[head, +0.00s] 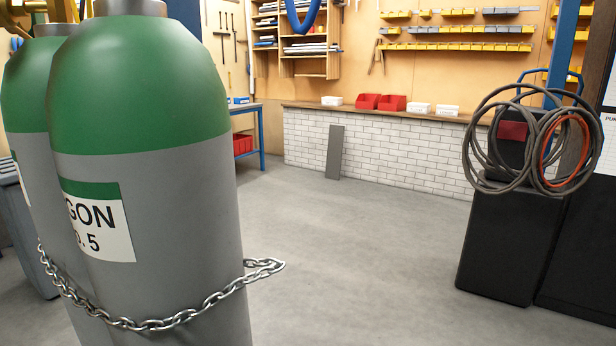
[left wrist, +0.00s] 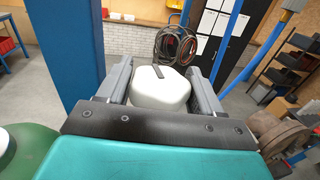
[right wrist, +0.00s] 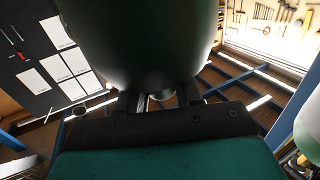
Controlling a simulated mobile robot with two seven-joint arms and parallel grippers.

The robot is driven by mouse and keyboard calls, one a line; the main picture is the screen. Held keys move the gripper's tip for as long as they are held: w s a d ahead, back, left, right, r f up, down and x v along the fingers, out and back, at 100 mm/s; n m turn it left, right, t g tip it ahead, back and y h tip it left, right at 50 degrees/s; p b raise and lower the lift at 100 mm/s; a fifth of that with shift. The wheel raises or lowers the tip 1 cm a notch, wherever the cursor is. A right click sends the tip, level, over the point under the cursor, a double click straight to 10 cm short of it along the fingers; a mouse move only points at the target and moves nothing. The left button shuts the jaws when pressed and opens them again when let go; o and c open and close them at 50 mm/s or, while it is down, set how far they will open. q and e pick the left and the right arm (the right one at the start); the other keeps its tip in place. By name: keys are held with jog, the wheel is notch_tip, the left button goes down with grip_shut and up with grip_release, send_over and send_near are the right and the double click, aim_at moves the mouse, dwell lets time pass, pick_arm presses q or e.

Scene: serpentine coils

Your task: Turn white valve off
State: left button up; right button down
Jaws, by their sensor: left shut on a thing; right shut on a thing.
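A white valve knob (left wrist: 160,95), rounded with a dark mark on top, sits between the fingers of my left gripper (left wrist: 160,76) in the left wrist view. The fingers are shut on it, one on each side. In the right wrist view, my right gripper (right wrist: 162,97) is shut on a small metallic part at the narrow end of a large dark green cylinder (right wrist: 140,40). The cylinder hides most of what lies between those fingers. In the head view, two green-and-grey gas cylinders (head: 150,170) stand at the left. Neither gripper nor the white knob shows in the head view.
A chain (head: 190,314) wraps around the cylinders. A black cabinet (head: 510,240) with coiled cables (head: 490,130) stands at the right. A workbench with a white brick front (head: 400,155) is at the back. The floor between is clear. A blue post (left wrist: 65,45) rises close to my left gripper.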

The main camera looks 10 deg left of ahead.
pick_arm(q)
jog(key=shift+m+g+h+p, duration=0.7)
jog(key=shift+m+h+p, duration=0.1)
jog(key=shift+h, duration=0.2)
pick_arm(e)
jog(key=shift+r, duration=1.2)
pick_arm(q)
jog(key=o, duration=1)
jog(key=shift+c, duration=0.2)
jog(key=v, duration=1.2)
jog(key=shift+b, duration=0.35)
pick_arm(e)
jog(key=shift+f, duration=0.35)
jog(key=shift+s, duration=0.1)
